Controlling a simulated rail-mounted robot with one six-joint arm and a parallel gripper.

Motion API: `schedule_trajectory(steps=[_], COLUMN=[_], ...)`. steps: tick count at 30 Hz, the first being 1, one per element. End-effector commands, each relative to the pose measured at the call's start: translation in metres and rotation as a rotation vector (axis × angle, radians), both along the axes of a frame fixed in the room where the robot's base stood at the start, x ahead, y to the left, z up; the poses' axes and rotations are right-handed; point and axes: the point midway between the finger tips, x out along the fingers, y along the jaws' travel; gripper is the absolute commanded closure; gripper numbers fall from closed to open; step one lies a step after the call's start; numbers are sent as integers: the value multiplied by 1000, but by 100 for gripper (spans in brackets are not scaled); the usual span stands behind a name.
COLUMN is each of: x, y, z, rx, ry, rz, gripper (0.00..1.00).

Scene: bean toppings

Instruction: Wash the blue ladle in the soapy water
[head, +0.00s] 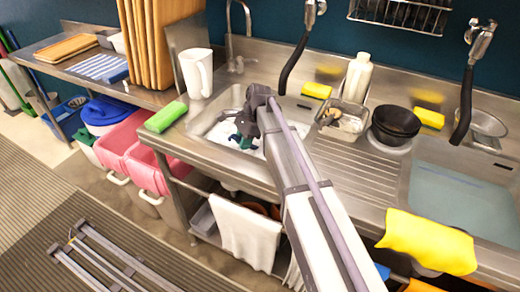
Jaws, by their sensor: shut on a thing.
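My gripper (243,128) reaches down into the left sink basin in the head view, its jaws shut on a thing. A small dark blue-green piece (243,142) shows at its tips, low over the white soapy water (219,131). It fits the blue ladle, but its shape is too small and too covered by my arm to make out fully. I cannot tell how deep it sits in the water.
A white jug (196,73) and a green sponge (166,116) stand left of the basin. A metal container (342,120), a white bottle (357,78) and dark bowls (394,124) stand to the right. A right basin (465,205) holds clear bluish water.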

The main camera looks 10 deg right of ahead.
Motion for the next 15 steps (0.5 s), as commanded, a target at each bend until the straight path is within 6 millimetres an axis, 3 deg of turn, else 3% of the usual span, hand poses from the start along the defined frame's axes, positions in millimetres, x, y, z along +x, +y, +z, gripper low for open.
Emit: schedule_trajectory(steps=[7,15], x=[-21,-19], y=[-24,-24], z=[0,0], rx=[-1,0], ry=[-1,0], rz=[-1,1], gripper=[100,100])
